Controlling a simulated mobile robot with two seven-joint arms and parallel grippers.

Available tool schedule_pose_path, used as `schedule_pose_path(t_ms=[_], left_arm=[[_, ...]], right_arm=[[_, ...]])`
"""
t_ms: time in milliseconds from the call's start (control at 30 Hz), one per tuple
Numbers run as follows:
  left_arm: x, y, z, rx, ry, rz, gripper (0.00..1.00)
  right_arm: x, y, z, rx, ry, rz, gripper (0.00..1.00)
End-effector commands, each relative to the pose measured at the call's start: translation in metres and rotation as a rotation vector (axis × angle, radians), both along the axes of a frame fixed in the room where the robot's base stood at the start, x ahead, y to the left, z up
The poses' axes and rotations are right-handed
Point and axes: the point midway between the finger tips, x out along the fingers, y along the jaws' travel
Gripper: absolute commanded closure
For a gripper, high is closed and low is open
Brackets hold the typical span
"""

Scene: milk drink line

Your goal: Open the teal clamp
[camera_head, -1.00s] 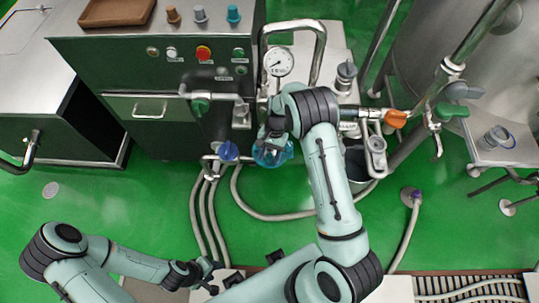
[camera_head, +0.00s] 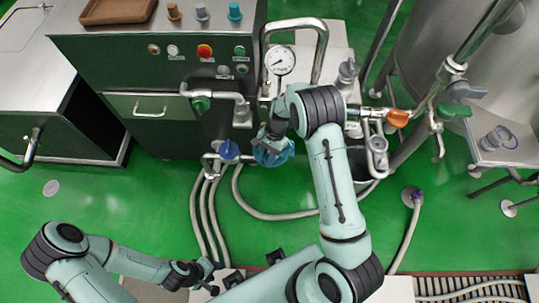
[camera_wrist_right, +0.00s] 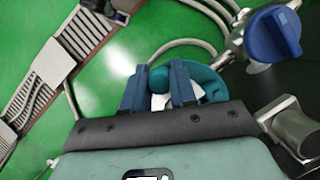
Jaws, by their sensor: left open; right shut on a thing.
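The teal clamp (camera_wrist_right: 208,82) is a rounded teal ring with a knob-like part, seen just beyond my right fingertips in the right wrist view. In the head view its teal edge (camera_head: 284,153) shows below my right wrist, low in front of the machine. My right gripper (camera_wrist_right: 159,88) has its two blue fingers around a teal part of the clamp and is shut on it. In the head view the right gripper (camera_head: 272,140) partly hides the clamp. My left gripper (camera_head: 206,275) is open and empty, low near the bottom edge, well away from the clamp.
A blue valve handle (camera_head: 229,149) sits just left of the clamp; it is also large in the right wrist view (camera_wrist_right: 273,33). Grey hoses (camera_head: 258,212) run over the green floor. A pressure gauge (camera_head: 280,60) stands behind, and an orange handle (camera_head: 397,118) to the right.

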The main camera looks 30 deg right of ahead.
Motion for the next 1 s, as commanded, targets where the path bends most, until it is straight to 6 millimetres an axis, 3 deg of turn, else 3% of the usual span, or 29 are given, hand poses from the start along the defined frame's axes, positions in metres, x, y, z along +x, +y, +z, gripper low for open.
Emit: schedule_pose_path(t_ms=[433,1000], left_arm=[[-0.004,0.0,-0.006,0.0,0.004,0.0,0.57],[0.001,0.0,0.002,0.0,-0.001,0.0,0.57]], right_arm=[[0.003,0.03,0.0,0.001,0.002,-0.422,1.0],[0.025,0.059,0.001,0.001,0.002,-0.947,1.0]])
